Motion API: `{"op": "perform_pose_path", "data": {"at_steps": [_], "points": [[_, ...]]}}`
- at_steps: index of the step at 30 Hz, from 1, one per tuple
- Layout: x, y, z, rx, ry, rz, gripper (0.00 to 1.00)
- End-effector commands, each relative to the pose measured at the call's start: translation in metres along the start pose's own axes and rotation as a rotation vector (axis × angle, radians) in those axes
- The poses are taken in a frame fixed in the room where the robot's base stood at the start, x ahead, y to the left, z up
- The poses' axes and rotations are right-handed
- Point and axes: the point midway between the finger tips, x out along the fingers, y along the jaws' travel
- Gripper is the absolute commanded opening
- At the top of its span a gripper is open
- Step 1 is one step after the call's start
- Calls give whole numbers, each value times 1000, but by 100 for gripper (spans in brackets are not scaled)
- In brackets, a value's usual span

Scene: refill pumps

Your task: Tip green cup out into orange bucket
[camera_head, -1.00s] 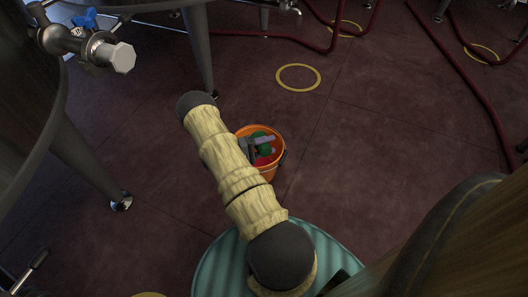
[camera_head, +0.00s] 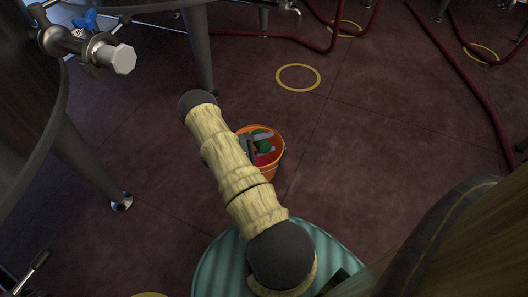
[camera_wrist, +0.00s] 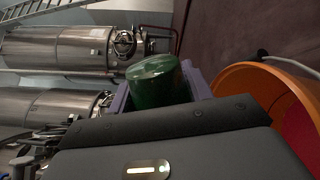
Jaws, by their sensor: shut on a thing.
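The green cup (camera_wrist: 158,84) is between the purple fingers of my gripper (camera_wrist: 160,88) in the wrist view; the gripper is shut on it. In the head view the green cup (camera_head: 263,146) shows small, over the mouth of the orange bucket (camera_head: 280,163), with my gripper (camera_head: 257,144) partly hidden by my arm. The wrist view is turned on its side, and the orange bucket's rim (camera_wrist: 252,72) stands at the right, close to the gripper. Something red shows inside the bucket. The cup's exact tilt and contents cannot be told.
The bucket stands on the dark red floor beside my teal base. A steel tank with a valve (camera_head: 95,48) and legs stands at the left. Red hoses (camera_head: 470,70) lie at the back right. A yellow floor ring (camera_head: 298,77) lies behind the bucket on clear floor.

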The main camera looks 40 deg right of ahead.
Motion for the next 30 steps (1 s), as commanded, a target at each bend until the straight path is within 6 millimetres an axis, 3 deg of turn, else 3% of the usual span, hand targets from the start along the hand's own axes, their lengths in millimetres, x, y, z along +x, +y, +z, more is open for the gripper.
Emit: {"op": "perform_pose_path", "data": {"at_steps": [23, 30], "points": [[0, 4, -2, -76, 0, 4, 23], [0, -5, 3, 72, 0, -3, 23]]}}
